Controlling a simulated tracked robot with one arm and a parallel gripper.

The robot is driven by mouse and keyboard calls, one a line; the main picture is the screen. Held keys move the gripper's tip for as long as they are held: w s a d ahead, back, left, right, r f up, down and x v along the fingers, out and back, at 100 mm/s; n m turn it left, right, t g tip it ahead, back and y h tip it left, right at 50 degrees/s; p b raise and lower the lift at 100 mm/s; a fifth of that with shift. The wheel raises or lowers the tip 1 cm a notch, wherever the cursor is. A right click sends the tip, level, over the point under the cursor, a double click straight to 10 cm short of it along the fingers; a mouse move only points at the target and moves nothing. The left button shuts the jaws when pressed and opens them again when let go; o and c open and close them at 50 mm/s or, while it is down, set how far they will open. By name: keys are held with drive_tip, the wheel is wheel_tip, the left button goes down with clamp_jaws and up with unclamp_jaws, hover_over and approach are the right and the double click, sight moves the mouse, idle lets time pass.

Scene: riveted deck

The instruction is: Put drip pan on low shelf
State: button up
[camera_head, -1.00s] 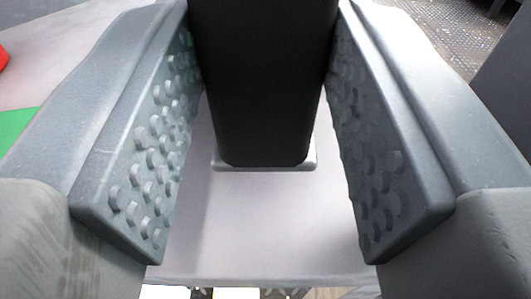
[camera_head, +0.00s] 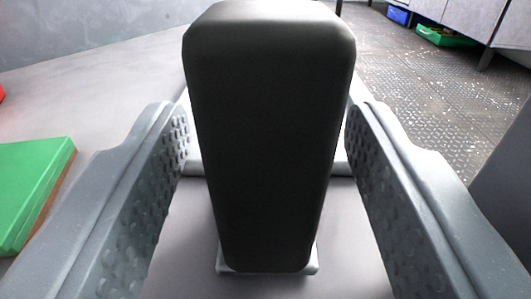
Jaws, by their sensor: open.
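A tall dark block (camera_head: 268,130) with rounded edges stands in the middle of the view, wider toward its upper end. A small pale plate (camera_head: 226,268) shows at its foot. Behind it a pale, raised edge (camera_head: 193,160) shows on both sides. This may be the drip pan with its dark handle, but I cannot tell for sure; the block hides most of what is behind it. My gripper (camera_head: 268,115) is open, with one studded finger on each side of the block and gaps between. No low shelf is clearly identifiable.
A green box (camera_head: 35,185) lies on the grey surface (camera_head: 120,75) at left, with a red thing (camera_head: 1,93) at the left edge. The textured deck (camera_head: 420,85) lies lower at right. Farther back are a blue bin (camera_head: 398,15) and a green tray (camera_head: 445,36) beneath cabinets.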

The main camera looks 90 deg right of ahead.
drive_tip(key=shift+r, duration=0.2)
drive_tip(key=a+p, duration=0.3)
drive_tip(key=a, duration=0.9)
drive_tip(key=shift+s, duration=0.2)
